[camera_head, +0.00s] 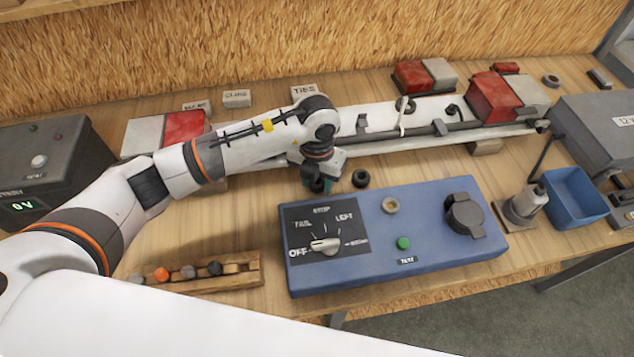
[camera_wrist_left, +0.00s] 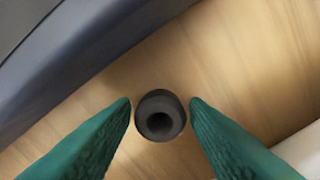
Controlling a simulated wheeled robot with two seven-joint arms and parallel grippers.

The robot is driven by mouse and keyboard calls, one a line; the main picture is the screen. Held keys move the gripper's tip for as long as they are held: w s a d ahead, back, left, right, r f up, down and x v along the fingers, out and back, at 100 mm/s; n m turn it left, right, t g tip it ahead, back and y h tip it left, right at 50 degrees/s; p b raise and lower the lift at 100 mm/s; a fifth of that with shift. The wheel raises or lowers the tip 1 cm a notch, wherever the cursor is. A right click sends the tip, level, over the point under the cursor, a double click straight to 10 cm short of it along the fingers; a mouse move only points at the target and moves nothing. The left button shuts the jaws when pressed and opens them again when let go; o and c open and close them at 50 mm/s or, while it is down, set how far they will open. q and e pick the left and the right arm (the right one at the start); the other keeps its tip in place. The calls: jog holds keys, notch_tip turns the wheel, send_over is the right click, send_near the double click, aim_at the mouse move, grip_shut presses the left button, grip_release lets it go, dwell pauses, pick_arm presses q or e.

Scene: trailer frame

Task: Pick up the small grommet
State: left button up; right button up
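A small black grommet (camera_wrist_left: 160,115), a short ring with a hole in its top, sits on the wooden bench in the left wrist view. It lies between the two green fingertips, with a narrow gap on each side. In the head view a black grommet (camera_head: 361,178) stands on the bench just right of my left gripper (camera_head: 325,184), behind the blue panel. My left gripper is open and empty, pointing down close to the bench. The wrist and dark parts partly hide its fingers in the head view. My right gripper is not in view.
The blue test panel (camera_head: 420,255) stands close in front of the gripper. A white rail (camera_head: 385,118) with dark cable and red lamps runs behind. A wooden holder (camera_head: 200,274) with several plugs is front left; a blue bin (camera_head: 575,197) is right.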

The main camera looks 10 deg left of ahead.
pick_arm(q)
jog(key=c, duration=0.5)
jog(key=shift+o, duration=0.2)
jog(key=shift+r, duration=0.1)
